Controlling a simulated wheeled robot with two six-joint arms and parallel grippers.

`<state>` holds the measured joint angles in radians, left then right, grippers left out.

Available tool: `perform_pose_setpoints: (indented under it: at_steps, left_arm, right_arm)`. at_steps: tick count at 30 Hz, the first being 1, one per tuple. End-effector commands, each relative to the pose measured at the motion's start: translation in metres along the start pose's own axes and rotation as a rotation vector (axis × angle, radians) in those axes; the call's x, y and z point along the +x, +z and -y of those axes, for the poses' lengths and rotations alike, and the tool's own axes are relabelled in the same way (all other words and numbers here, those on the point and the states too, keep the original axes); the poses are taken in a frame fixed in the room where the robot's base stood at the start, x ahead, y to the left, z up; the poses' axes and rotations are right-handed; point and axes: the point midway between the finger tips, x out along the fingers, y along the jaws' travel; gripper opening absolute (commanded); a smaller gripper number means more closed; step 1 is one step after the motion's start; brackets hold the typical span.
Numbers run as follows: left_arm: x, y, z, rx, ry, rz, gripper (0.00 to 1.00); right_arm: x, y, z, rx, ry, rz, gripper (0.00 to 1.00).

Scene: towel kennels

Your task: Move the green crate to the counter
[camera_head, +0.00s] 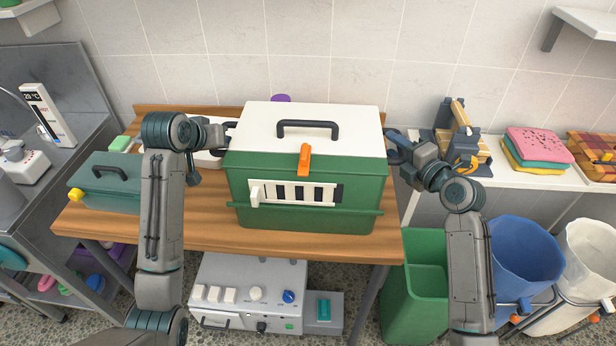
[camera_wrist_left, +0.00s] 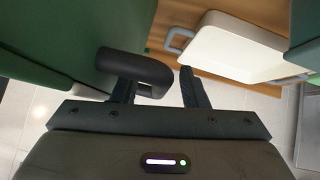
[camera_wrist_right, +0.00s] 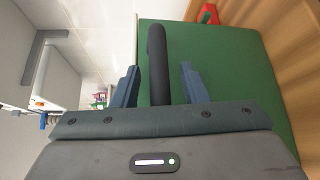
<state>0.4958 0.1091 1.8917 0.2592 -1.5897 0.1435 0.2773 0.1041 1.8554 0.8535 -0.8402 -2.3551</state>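The green crate (camera_head: 300,180) stands upright on the wooden table, with a white lid, a black top handle, an orange latch and a barred white front window. My left gripper (camera_head: 222,132) is at its left side. In the left wrist view the open fingers (camera_wrist_left: 160,88) are near a black side handle (camera_wrist_left: 135,68); whether the handle lies fully between them I cannot tell. My right gripper (camera_head: 400,145) is at its right side. In the right wrist view its fingers (camera_wrist_right: 158,85) are open, with a black side handle (camera_wrist_right: 157,60) between them, gaps on both sides.
The wooden table (camera_head: 200,235) also holds a smaller green box (camera_head: 105,180) and a white-lidded box (camera_head: 205,158) behind my left arm. A white counter (camera_head: 525,180) at right bears folded towels (camera_head: 540,146) and tools. A steel counter (camera_head: 90,65) is at left. Bins (camera_head: 525,250) stand at lower right.

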Motion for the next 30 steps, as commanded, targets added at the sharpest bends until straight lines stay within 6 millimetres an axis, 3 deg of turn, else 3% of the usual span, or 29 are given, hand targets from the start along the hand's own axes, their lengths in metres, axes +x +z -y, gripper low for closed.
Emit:
perform_pose_setpoints:
  at_steps: [1,6,30]
  left_arm:
    - [-0.0002,-0.0001,0.0000,0.000,0.000,0.000,0.30]
    - [-0.0003,-0.0001,0.0001,0.000,0.000,0.000,0.00]
    - [-0.0004,-0.0001,0.0002,0.000,-0.001,0.000,0.00]
  right_arm:
    - [-0.0001,0.0000,0.0001,0.000,0.000,0.000,0.30]
    - [-0.0003,0.0000,0.0001,0.000,0.000,0.000,0.00]
    - [-0.0004,0.0000,0.0001,0.000,0.000,0.000,0.00]
